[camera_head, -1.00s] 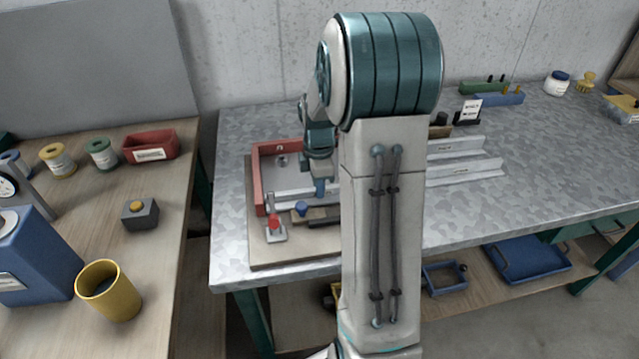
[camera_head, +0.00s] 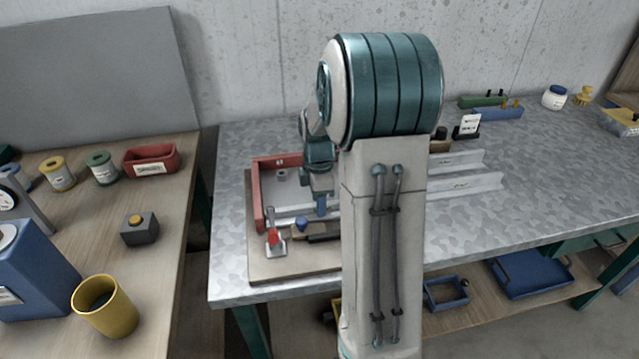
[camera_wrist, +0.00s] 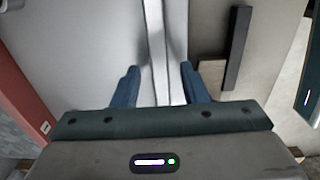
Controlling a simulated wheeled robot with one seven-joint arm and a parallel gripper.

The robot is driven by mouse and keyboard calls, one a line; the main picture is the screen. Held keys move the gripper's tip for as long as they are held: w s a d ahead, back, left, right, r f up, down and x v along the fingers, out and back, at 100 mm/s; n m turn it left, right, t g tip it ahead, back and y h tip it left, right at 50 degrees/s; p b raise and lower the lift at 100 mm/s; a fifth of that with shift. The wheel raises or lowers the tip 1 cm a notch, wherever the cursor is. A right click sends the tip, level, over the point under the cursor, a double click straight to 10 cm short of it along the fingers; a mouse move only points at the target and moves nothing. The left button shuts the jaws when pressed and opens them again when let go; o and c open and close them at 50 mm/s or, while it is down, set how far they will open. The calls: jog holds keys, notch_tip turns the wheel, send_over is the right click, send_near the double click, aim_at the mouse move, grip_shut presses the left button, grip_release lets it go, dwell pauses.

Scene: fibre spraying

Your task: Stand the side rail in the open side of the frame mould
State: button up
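The frame mould has red walls (camera_head: 257,195) at its back and left and lies on a wooden board (camera_head: 262,268). In the wrist view its red wall (camera_wrist: 22,95) is at the left. A thin pale metal side rail (camera_wrist: 158,45) runs between my blue fingers along the edge of the grey mould floor (camera_wrist: 100,40). My gripper (camera_wrist: 160,85) looks open astride the rail, with narrow gaps beside it. In the head view my gripper (camera_head: 321,205) is low at the front of the mould. My arm hides the mould's right part and the rail's far end.
A red-handled clamp (camera_head: 273,238) and a blue-knobbed dark block (camera_head: 303,225) stand at the mould's front. Two pale labelled rails (camera_head: 466,183) lie right of my arm. A small sign (camera_head: 468,125) stands behind them.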

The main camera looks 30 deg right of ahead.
notch_tip(320, 180, up, 26)
jog(key=shift+r, duration=0.15)
dwell(0.5)
jog(key=s+a+f+m+t, duration=0.1)
jog(key=s+a+f+m, duration=0.6)
jog(key=s+f, duration=0.1)
jog(key=s+a+f+m+t, duration=0.2)
jog(key=s+a+f+m, duration=0.4)
jog(key=s, duration=0.5)
jog(key=shift+a+f+m, duration=0.4)
jog(key=shift+f+m, duration=0.45)
jog(key=shift+m, duration=0.05)
